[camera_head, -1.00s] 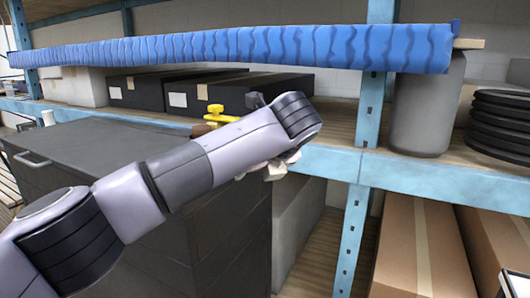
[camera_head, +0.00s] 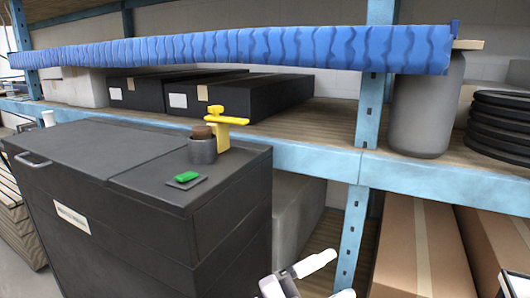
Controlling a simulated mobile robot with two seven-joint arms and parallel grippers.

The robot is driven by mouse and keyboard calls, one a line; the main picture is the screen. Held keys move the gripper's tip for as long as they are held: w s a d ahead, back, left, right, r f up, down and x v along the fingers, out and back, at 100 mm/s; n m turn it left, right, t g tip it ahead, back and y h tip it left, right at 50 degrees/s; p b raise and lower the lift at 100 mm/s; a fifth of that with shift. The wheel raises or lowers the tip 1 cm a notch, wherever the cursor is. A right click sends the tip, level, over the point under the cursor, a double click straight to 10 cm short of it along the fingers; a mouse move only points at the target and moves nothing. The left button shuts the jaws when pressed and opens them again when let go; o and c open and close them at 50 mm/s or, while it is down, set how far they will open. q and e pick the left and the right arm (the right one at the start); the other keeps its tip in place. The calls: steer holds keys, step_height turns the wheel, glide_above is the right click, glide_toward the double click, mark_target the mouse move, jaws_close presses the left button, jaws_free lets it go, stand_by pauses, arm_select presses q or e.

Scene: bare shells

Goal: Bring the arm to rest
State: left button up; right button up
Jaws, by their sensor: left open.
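My left gripper (camera_head: 333,276) is low at the bottom edge of the head view, in front of the shelving and right of the dark cabinet (camera_head: 110,165). Its pale fingers are apart with nothing seen between them. The frame cuts off part of it, and the rest of my left arm is out of view. My right gripper is not in view.
Blue shelving (camera_head: 430,178) carries black boxes (camera_head: 270,98), a grey canister (camera_head: 425,112) and stacked black discs (camera_head: 500,125).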

arm_select(q)
steer(key=a+f+n+t+y, duration=1)
steer(key=a+f+n+y, duration=0.25)
steer(key=a+n, duration=0.5)
steer(key=s+a+f+n+g+y, duration=0.6)
steer(key=s+a+f, duration=0.6)
steer(key=s+f, duration=0.4)
step_height(320, 180, up, 13)
steer(key=a+g+p, duration=0.1)
steer(key=p, duration=1.4)
steer(key=shift+r+m, duration=0.15)
steer(key=shift+m, duration=0.2)
